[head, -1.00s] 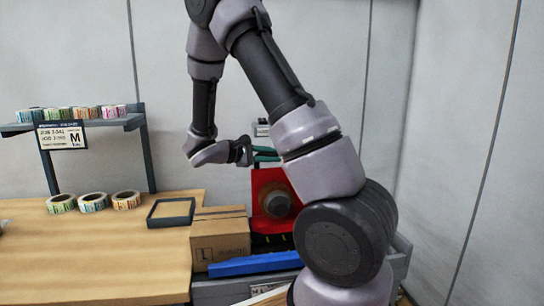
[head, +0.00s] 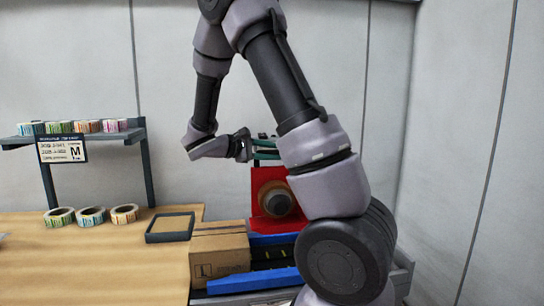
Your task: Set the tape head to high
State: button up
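The tape head (head: 268,182) is a red upright panel with a brown roll and a grey hub (head: 279,200) on its face, standing behind the box at the centre right. My gripper (head: 264,150) is at its upper edge, reaching in from the left. Dark green bars show there, partly hidden by my arm; I cannot tell whether they are fingers or part of the machine, or whether the gripper is open or touching anything. The head's height setting cannot be read.
A cardboard box (head: 219,252) stands in front of the machine, with blue rails (head: 253,281) beside it. The wooden table (head: 90,270) holds a dark square frame (head: 170,227) and label rolls (head: 92,216). A shelf (head: 80,138) with more rolls and a sign is at left.

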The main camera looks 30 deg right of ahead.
jog(key=shift+o, duration=0.9)
jog(key=v, duration=1)
jog(key=shift+a+r, duration=0.15)
jog(key=shift+a, duration=0.25)
jog(key=shift+s, duration=0.15)
jog(key=s+d+m+g+y, duration=0.2)
jog(key=s+d+m+y, duration=0.25)
jog(key=s+y, duration=0.55)
jog(key=s+a+r+m+t+y, duration=0.7)
jog(key=s+t, duration=0.1)
jog(key=s, duration=0.1)
jog(key=shift+r+y, duration=0.2)
jog(key=shift+y, duration=0.1)
